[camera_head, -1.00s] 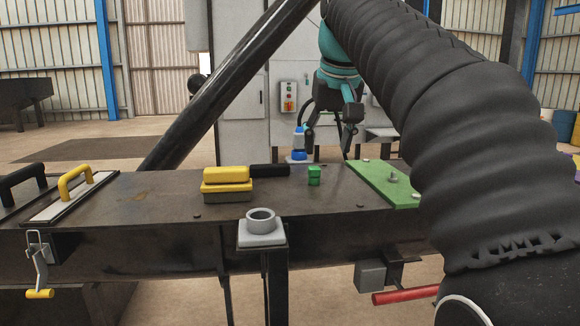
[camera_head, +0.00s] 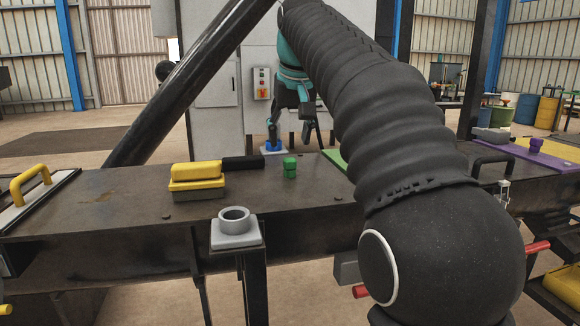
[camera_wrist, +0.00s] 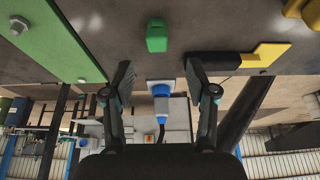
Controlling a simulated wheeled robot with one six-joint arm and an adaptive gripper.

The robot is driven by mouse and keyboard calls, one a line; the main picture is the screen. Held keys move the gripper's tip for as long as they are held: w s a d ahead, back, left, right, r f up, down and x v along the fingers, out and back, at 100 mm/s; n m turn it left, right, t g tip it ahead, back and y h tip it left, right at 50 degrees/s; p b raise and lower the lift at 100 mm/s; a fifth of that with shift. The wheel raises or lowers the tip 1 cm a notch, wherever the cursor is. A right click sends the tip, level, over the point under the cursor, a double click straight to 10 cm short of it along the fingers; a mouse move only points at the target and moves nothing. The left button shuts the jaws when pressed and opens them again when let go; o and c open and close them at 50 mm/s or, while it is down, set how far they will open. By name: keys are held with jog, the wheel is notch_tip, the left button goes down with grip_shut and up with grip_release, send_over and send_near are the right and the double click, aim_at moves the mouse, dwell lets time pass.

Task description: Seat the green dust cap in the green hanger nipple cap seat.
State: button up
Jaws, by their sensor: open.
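A small green cap (camera_head: 290,167), which looks like the dust cap, stands upright on the dark bench top right of the black handle. The green cap also shows at the top middle of the wrist view (camera_wrist: 156,36). My gripper (camera_head: 291,128) is open and empty behind and above the cap. In the wrist view the two fingers (camera_wrist: 158,75) are spread, with the cap beyond their tips and roughly centred between them. A green plate (camera_wrist: 55,42) with metal fittings (camera_wrist: 19,24) lies to the left there. In the head view my arm hides most of this plate; I cannot make out the cap seat.
A yellow block (camera_head: 197,180) with a black handle (camera_head: 243,162) lies left of the cap. A grey ring on a post (camera_head: 235,222) stands at the front edge. A blue connector (camera_wrist: 161,92) shows beyond the bench. A purple plate (camera_head: 543,151) lies at right.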

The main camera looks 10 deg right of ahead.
aim_at(289, 158)
jog(key=shift+x, duration=3.35)
jog(key=shift+s+d, duration=0.15)
jog(key=c, duration=0.9)
